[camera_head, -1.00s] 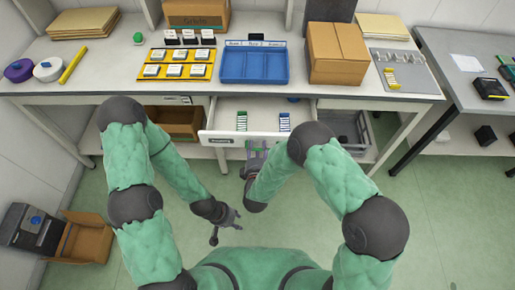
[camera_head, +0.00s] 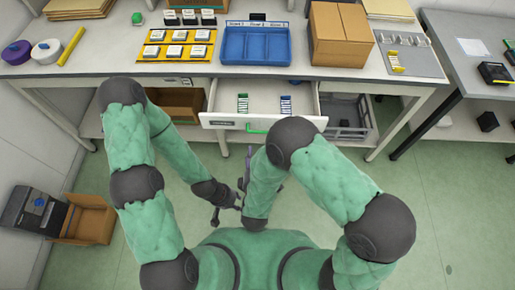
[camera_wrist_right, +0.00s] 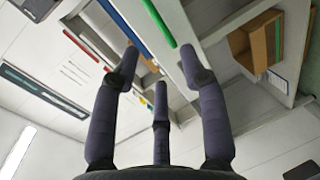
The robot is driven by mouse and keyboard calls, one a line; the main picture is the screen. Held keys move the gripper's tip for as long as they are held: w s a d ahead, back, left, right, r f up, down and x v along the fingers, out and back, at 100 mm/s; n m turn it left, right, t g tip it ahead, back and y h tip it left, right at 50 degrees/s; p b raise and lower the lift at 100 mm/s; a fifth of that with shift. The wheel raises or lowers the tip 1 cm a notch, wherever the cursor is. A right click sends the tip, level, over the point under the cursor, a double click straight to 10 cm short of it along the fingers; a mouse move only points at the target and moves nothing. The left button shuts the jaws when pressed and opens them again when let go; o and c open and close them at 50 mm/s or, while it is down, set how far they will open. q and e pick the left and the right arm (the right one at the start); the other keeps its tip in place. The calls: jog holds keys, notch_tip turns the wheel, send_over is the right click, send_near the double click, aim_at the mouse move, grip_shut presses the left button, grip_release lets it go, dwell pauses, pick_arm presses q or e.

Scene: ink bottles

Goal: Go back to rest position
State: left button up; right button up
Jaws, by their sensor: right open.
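My left gripper (camera_head: 227,204) hangs low in front of my body in the head view. Its dark fingers look spread, with nothing seen between them. My right gripper (camera_head: 243,185) is just above and right of it, partly hidden by my right forearm. In the right wrist view, the right gripper's three fingers (camera_wrist_right: 160,70) are spread apart and empty.
The drawer sticks out below the desk and holds a green-marked stack (camera_head: 242,103) and a blue-marked stack (camera_head: 286,105). A blue tray (camera_head: 255,62), a yellow rack (camera_head: 148,51) and a cardboard box (camera_head: 340,35) stand on the desk. An open carton (camera_head: 90,222) lies on the floor at left.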

jog(key=shift+s, duration=0.1)
dwell(0.5)
jog(key=d+f+m+g+y, duration=0.1)
jog(key=d+f+m+g, duration=0.25)
jog(key=f+m, duration=0.25)
jog(key=d+f+m+g, duration=0.3)
jog(key=f+m+g, duration=0.2)
jog(key=f, duration=0.1)
jog(key=s+d+f+m+g+y, duration=0.1)
jog(key=s+d+f+m+g, duration=0.1)
jog(key=s, duration=0.4)
jog(key=s+d+f+m+g+y, duration=0.2)
jog(key=s+d+m+g, duration=0.1)
jog(key=s+m, duration=0.3)
jog(key=shift+s+m+g, duration=0.3)
jog(key=shift+m+g, duration=0.4)
jog(key=shift+g, duration=0.15)
